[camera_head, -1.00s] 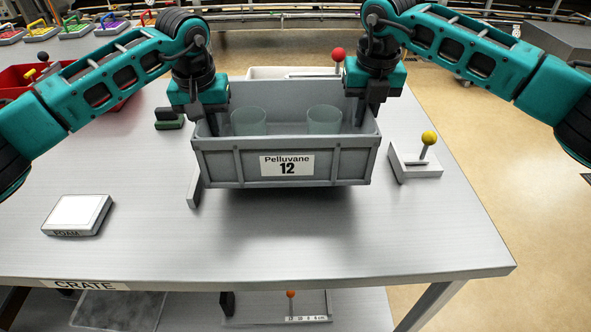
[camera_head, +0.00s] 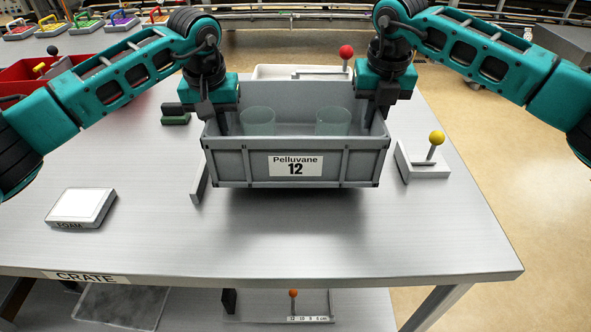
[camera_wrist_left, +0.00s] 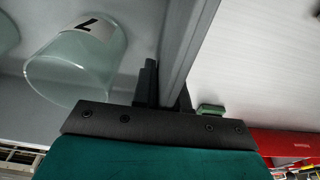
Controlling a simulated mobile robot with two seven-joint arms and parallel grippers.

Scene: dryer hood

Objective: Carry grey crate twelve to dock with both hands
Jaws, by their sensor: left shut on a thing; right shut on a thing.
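The grey crate (camera_head: 340,165) bears a label reading "Pelluvane 12" and hangs level above the table, with a shadow under it. Two clear greenish cups stand inside, one on the left (camera_head: 258,122) and one on the right (camera_head: 333,122). My left gripper (camera_head: 222,120) is shut on the crate's left wall, and my right gripper (camera_head: 378,118) is shut on its right wall. In the left wrist view the crate wall (camera_wrist_left: 188,50) runs between the fingers, with a marked cup (camera_wrist_left: 78,60) beside it. I cannot identify the dock for certain.
A block with a yellow-knobbed lever (camera_head: 436,140) stands right of the crate. A white foam box (camera_head: 80,207) lies at left. A red-knobbed lever (camera_head: 346,52), a green block (camera_head: 175,114) and a red bin (camera_head: 30,78) are further back. The front table (camera_head: 280,250) is clear.

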